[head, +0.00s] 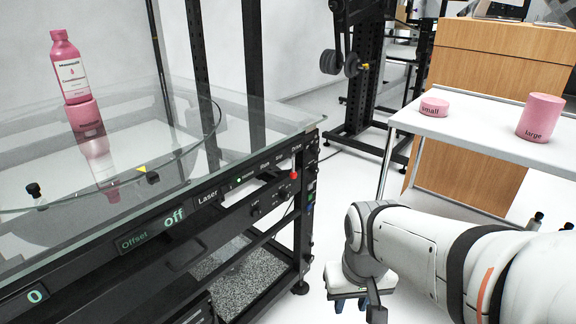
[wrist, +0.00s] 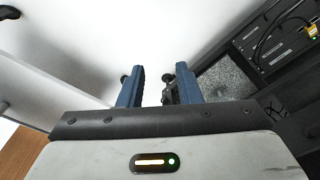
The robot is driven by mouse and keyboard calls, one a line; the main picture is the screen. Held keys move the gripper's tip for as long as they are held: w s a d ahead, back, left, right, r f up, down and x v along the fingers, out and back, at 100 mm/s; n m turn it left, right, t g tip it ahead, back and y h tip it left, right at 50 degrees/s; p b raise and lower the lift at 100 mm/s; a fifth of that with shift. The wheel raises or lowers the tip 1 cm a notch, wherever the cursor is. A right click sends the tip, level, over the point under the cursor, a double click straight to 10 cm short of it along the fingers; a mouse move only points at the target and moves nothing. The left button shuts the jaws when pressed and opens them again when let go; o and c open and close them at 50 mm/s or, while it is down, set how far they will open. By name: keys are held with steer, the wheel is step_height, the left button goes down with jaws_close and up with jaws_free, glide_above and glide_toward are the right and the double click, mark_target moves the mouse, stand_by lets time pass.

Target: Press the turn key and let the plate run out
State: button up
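The turntable's glass plate (head: 45,165) is at the left in the head view, with a pink conditioner bottle (head: 68,68) upright on a pink cylinder (head: 86,118). A dark control panel (head: 150,232) runs along the front edge. It has displays reading "0" and "off", a "Laser" label, a lit green light (head: 238,180) and a row of small keys. I cannot tell which one is the turn key. My gripper (head: 350,303) points down, right of the panel and apart from it. In the wrist view its blue fingers (wrist: 159,88) are spread apart with nothing between them.
A red knob (head: 293,175) sticks out at the panel's right end. A white table (head: 470,134) at the right holds a pink "small" disc (head: 434,107) and a pink "large" cylinder (head: 540,117). Open floor lies between the turntable frame and this table.

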jaws_close()
stand_by(1.4)
